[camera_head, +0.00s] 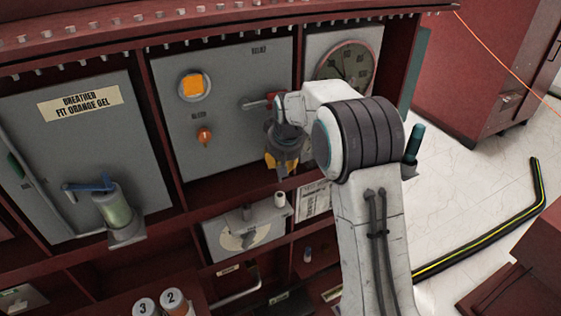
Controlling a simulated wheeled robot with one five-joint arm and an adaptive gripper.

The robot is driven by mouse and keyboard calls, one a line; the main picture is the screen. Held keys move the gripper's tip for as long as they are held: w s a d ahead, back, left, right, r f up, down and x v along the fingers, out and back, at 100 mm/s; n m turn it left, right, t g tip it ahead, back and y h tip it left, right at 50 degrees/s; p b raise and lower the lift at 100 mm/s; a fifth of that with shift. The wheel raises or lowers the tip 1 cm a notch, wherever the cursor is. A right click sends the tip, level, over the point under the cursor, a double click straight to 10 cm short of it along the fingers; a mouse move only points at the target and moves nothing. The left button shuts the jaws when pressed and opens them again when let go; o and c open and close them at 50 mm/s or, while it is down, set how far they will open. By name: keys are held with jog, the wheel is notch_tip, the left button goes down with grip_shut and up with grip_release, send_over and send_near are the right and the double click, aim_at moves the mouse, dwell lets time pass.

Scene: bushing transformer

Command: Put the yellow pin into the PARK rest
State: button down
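My gripper (283,172) hangs in front of the lower right part of the grey relief panel, pointing down. Dark and yellow-orange parts show at its end. I cannot tell whether the yellow is a pin or part of the fingers, nor whether the fingers are open or shut. No separate yellow pin can be made out elsewhere. No PARK label is readable, so I cannot pick out the PARK rest. A small white cylinder (279,199) stands on the box just below the gripper.
A gauge (348,66) is behind my arm. Numbered canisters (174,300) stand at lower left.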

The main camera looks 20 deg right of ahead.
jog(key=shift+f+b, duration=1.2)
jog(key=shift+f, duration=0.75)
jog(key=shift+f+b, duration=2)
jog(key=shift+f, duration=0.3)
jog(key=c, duration=1.1)
grip_release()
jog(key=shift+r, duration=0.1)
jog(key=v, duration=1.2)
